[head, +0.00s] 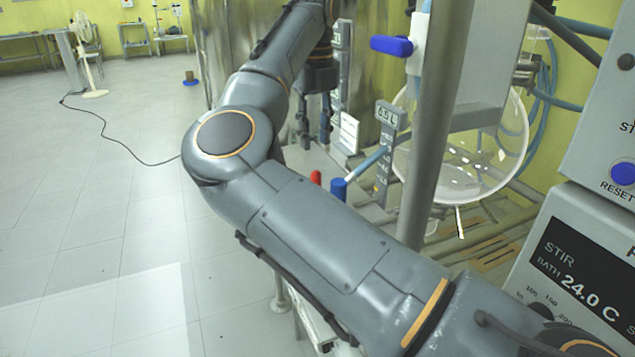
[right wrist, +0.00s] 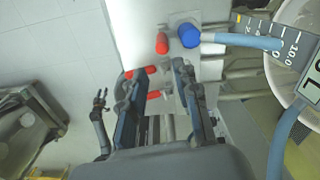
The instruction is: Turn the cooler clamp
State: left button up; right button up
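I cannot make out for sure which part is the cooler clamp. My right gripper (head: 315,132) points down beside the metal frame in the head view. In the right wrist view its two dark fingers (right wrist: 158,98) stand apart with nothing gripped between them. Red-ended fittings (right wrist: 153,94) show beyond and between the fingers; I cannot tell any contact. A red cap (right wrist: 162,43) and a blue cap (right wrist: 188,35) sit farther ahead. A small dark two-pronged shape (right wrist: 100,112) at the left may be my left gripper; it is too small to tell. The head view shows no left gripper.
A round glass vessel (head: 470,150) stands behind a metal post (head: 430,140). A blue-handled valve (head: 391,45) is above. A blue hose (right wrist: 245,41) runs from the blue cap. A stir and bath unit (head: 575,270) is at the right. The tiled floor (head: 90,220) is open at left.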

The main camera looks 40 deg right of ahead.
pick_arm(q)
notch_tip(320, 180, up, 6)
jog(key=w+b, duration=0.1)
jog(key=w, duration=0.1)
jog(key=shift+w+d+b, duration=0.25)
jog(key=shift+w+b, duration=0.05)
jog(key=shift+w, duration=0.05)
pick_arm(e)
jog(key=f, duration=1.1)
jog(key=shift+d+f, duration=0.2)
jog(key=shift+f, duration=0.05)
grip_shut()
